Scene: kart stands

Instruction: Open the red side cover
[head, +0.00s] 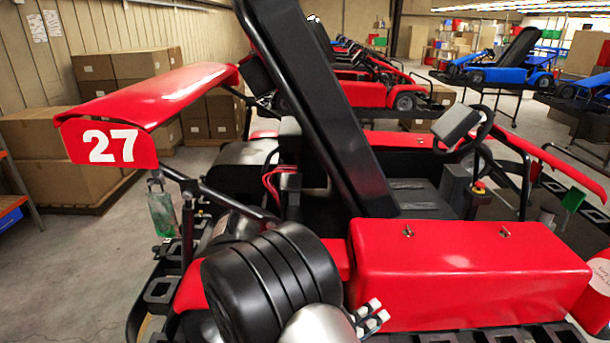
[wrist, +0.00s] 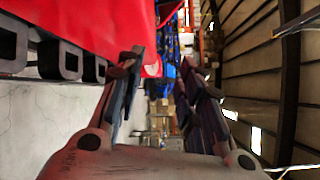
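The red side cover (head: 465,275) is a long glossy box-like panel on the near side of the kart, with two small metal latches (head: 408,231) and (head: 504,231) on its top. It looks closed; I see no gap along its edges. My gripper (head: 371,315) is at the bottom of the head view, in front of the cover's lower left corner. In the wrist view my gripper (wrist: 163,75) is open, with two dark fingers apart and nothing between them. A red surface, likely the cover (wrist: 95,25), is to the left of the fingers. Contact cannot be told.
The kart has a red rear wing marked 27 (head: 110,143), a black seat (head: 320,110) and a steering wheel (head: 470,130). A black slotted rail (head: 480,337) runs below the cover. Cardboard boxes (head: 60,155) stand at the left. Other karts stand behind.

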